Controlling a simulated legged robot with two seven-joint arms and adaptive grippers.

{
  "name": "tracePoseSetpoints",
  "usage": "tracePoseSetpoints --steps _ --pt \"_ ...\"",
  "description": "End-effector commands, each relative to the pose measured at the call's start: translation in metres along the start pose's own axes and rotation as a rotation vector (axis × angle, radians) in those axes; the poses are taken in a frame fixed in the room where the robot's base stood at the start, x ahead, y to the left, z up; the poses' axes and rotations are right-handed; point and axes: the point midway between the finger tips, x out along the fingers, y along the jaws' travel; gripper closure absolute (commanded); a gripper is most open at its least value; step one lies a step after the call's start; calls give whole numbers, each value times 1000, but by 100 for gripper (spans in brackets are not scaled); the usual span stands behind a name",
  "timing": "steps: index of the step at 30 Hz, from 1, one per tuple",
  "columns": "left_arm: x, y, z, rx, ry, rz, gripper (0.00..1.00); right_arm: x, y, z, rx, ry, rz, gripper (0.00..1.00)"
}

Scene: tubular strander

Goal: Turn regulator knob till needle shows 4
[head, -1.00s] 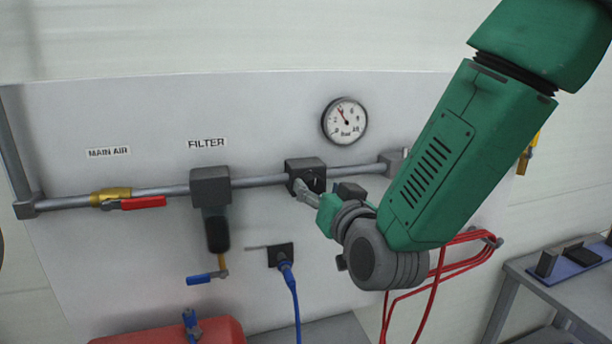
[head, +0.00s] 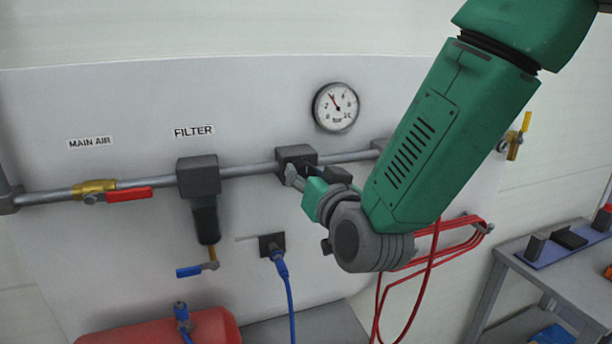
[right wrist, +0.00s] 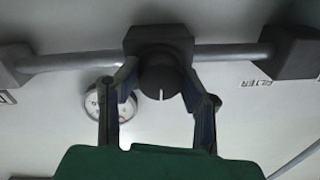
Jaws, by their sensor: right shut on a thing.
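The regulator (head: 297,155) is a dark block on the grey pipe, right of the filter. Its round dark knob (right wrist: 159,72), with a white mark line, shows in the right wrist view. My right gripper (right wrist: 158,90) has one finger on each side of the knob and is shut on it. In the head view my right gripper (head: 294,178) hides most of the knob. The round white gauge (head: 335,107) hangs above the regulator. Its red needle points up and to the left, between the 2 and the 6; the exact reading is too small to tell. My left gripper is out of view.
The filter (head: 205,200) hangs left of the regulator, beside the main air valve's red handle (head: 130,194). A blue hose (head: 289,300) hangs below. Red hoses (head: 450,245) hang behind my right arm. A grey table (head: 525,266) stands at right.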

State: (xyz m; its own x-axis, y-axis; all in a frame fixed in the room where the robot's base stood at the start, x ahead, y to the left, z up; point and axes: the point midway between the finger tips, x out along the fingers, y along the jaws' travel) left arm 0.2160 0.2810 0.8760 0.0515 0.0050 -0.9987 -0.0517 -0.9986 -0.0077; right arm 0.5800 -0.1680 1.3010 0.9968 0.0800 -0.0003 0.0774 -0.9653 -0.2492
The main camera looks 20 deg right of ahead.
Motion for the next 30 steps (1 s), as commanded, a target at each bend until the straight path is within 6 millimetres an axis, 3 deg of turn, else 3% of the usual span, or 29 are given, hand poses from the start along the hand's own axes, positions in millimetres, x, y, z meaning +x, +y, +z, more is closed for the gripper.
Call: tracePoseSetpoints --steps 3,10,11,12,23,30 --pt "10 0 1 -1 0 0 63 1 3 2 57 5 4 93" --pt "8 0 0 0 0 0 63 1 1 0 59 4 0 93" --pt "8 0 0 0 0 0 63 1 1 0 59 4 0 58" --pt "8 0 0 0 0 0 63 1 1 0 59 4 1 44" --pt "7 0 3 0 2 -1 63 -4 1 0 58 5 0 44" --pt "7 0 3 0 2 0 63 -38 1 1 57 2 -1 44"
